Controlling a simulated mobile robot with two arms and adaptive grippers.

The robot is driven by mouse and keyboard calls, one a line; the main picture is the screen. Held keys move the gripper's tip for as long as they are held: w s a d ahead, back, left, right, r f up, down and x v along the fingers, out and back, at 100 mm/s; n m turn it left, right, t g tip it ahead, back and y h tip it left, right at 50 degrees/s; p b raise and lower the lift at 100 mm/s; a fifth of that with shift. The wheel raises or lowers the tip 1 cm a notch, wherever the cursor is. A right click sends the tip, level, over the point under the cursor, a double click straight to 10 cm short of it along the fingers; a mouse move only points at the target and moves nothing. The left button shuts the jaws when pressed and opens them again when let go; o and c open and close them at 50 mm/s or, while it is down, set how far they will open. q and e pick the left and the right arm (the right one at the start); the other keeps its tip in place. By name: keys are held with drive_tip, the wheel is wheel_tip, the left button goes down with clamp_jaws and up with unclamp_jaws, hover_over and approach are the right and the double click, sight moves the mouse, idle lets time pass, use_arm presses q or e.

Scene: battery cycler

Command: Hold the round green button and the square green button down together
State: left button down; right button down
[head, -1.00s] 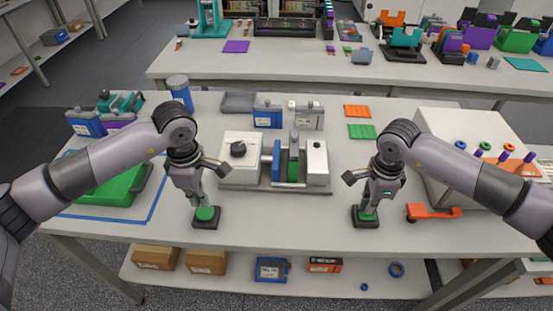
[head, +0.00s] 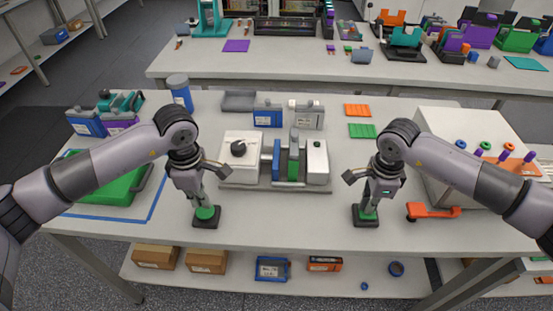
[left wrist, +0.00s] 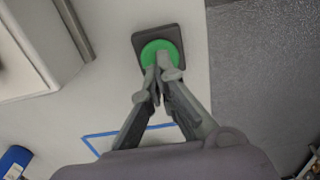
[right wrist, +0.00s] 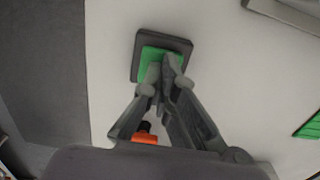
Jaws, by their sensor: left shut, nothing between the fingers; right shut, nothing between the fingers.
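The round green button (head: 206,213) sits on a dark square base near the front edge of the table, left of centre. It also shows in the left wrist view (left wrist: 150,50). My left gripper (head: 204,206) is shut and empty, its fingertips over the button's top and seemingly touching it. The square green button (head: 367,216) sits on a dark base to the right, and also shows in the right wrist view (right wrist: 150,56). My right gripper (head: 369,208) is shut and empty, its tips at this button's top. The fingers hide part of each button; how far each is pressed I cannot tell.
The cycler device (head: 240,176) with a green and blue cell stands behind and between the buttons. An orange-handled tool (head: 433,212) lies right of the square button. A white box (head: 450,125) stands at the right. The table between the buttons is clear.

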sight(205, 210)
use_arm(q)
drive_tip(key=shift+f, duration=1.6)
use_arm(e)
drive_tip(key=shift+s+f, duration=0.1)
drive_tip(key=shift+s, duration=0.05)
use_arm(q)
drive_tip(key=shift+s, duration=0.1)
idle(0.3)
idle(3.0)
use_arm(e)
drive_tip(key=shift+r, duration=3.6)
use_arm(q)
drive_tip(key=shift+r, duration=3.55)
